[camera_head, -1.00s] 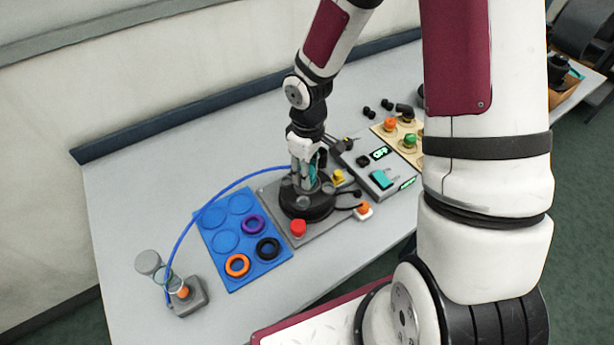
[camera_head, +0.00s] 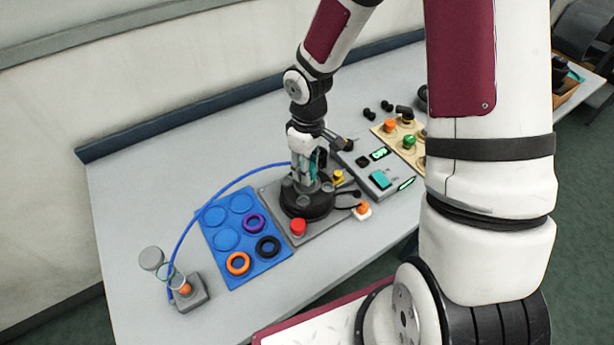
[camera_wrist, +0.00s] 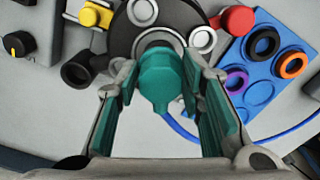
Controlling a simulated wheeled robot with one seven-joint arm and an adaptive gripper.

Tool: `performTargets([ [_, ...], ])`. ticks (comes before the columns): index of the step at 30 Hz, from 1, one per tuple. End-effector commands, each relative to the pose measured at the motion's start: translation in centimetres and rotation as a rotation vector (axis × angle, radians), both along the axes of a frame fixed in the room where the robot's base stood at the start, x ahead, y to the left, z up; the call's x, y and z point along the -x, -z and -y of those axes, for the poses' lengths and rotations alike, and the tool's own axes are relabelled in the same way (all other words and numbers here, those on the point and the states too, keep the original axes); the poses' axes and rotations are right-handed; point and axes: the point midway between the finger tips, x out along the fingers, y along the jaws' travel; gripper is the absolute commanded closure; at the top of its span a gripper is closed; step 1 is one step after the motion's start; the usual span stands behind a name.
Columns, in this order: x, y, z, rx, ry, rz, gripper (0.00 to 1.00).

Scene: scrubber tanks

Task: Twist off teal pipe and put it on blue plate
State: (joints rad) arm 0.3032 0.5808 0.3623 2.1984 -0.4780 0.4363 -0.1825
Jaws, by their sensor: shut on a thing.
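My gripper (camera_head: 305,180) points down at the round black base (camera_head: 306,203) on the grey board. In the wrist view my gripper (camera_wrist: 160,72) has teal inner pads on both fingers. It is shut on the teal pipe (camera_wrist: 160,85), which stands between the fingers over the middle of the base. I cannot tell whether the pipe is still joined to the base. The blue plate (camera_head: 258,268) lies left of the grey board, with round recesses. It holds a purple ring (camera_head: 254,223), a black ring (camera_head: 268,247) and an orange ring (camera_head: 238,264).
A red button (camera_head: 298,227) and a yellow part (camera_head: 338,176) sit close to the base. A blue hose (camera_head: 205,205) arches over the plate to a grey stand (camera_head: 190,295). A control box (camera_head: 382,180) is at the right.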

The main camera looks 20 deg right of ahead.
Motion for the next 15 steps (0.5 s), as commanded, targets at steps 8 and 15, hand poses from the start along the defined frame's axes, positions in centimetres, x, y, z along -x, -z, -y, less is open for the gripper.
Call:
performTargets([
  [8, 0.1, -0.5, 0.0, 0.0, 0.0, 0.0, 1.0],
  [15, 0.0, -1.6, 0.0, 0.0, 0.001, 0.001, 1.0],
])
